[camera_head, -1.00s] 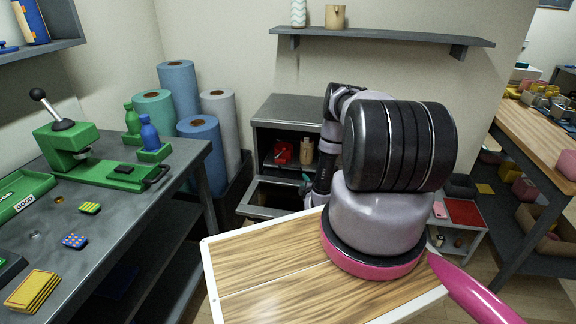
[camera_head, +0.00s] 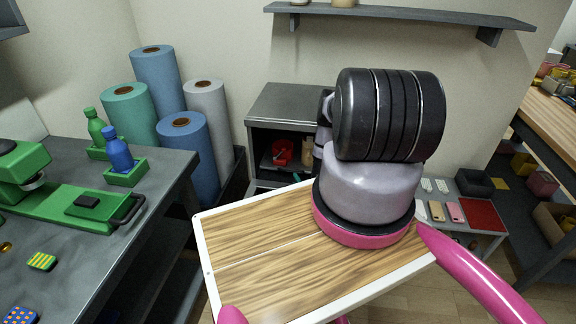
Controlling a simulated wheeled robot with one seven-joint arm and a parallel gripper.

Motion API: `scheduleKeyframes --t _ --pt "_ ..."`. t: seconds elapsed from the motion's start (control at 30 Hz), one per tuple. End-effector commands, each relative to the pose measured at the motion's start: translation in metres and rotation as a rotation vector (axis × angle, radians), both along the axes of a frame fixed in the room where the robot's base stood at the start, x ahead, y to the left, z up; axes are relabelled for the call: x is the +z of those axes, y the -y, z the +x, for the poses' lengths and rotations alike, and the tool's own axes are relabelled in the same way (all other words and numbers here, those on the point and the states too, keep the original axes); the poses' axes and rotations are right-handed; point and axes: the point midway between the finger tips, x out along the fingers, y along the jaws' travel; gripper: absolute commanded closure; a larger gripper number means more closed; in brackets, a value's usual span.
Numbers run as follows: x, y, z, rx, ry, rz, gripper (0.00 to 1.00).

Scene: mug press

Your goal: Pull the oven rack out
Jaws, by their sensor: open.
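The oven appears to be the dark grey box (camera_head: 284,105) against the back wall, its front open. A red object (camera_head: 282,153) and a tan object beside it stand inside, low in the opening. My arm's thick black and grey links cover the right side of the opening. My gripper is hidden behind these links, so its place relative to the rack cannot be seen.
A grey workbench (camera_head: 155,200) with a green press (camera_head: 60,205) and bottles stands at left. Blue, green and grey rolls (camera_head: 185,150) stand between bench and oven. A low table (camera_head: 460,190) with a red mat is at right. A wall shelf (camera_head: 400,14) hangs above.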

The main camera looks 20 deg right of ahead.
Motion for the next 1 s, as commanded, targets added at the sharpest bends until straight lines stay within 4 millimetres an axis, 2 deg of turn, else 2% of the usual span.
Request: scheduleKeyframes --t 0.17,0.4,0.6,0.8,1.0 --pt "-0.003 0.003 0.017 0.002 0.003 -0.003 0.55" --pt "-0.011 0.011 0.062 0.004 0.004 -0.003 0.55" --pt "-0.017 0.017 0.09 0.002 0.002 -0.001 0.55" --pt "-0.02 0.02 0.102 0.001 0.001 -0.002 0.55" --pt "-0.02 0.02 0.103 0.001 0.0 -0.001 0.55"
